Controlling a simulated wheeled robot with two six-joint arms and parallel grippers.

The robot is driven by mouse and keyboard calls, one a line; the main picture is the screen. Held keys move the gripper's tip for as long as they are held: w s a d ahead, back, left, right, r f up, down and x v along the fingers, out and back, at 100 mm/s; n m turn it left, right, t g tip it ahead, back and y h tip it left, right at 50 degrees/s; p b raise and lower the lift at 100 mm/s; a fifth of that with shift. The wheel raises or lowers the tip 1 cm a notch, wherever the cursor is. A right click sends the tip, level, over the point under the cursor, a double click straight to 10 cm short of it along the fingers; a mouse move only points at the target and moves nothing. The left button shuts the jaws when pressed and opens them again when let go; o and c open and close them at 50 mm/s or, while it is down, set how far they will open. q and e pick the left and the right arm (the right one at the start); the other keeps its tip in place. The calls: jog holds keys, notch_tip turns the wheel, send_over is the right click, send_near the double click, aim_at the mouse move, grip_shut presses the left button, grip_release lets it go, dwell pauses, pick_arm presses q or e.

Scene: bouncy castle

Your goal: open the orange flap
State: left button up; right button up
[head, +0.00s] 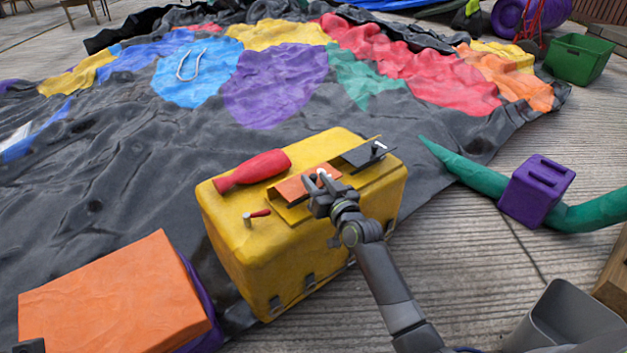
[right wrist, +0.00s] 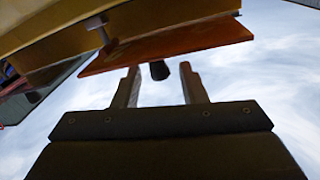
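The orange flap (head: 293,188) is on top of the yellow box (head: 235,240), beside a black flap (head: 362,156) with a pale knob. In the right wrist view the orange flap (right wrist: 175,42) shows as a thin plate across the top, with a gap between part of it and the yellow box (right wrist: 170,14). My right gripper (head: 320,178) is at the flap's right part. Its fingers (right wrist: 161,85) are apart, with a small dark knob (right wrist: 159,70) between their tips and gaps on both sides. My left gripper is not seen.
A red bottle-shaped object (head: 252,170) and a small red-handled lever (head: 256,215) are on the yellow box. An orange-topped block (head: 115,292) stands at left. A purple block (head: 537,190) sits on a green tube (head: 470,176). A grey bin (head: 565,315) stands at lower right.

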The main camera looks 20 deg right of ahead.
jog(key=shift+w+a, duration=0.2)
jog(key=shift+w, duration=0.8)
grip_shut()
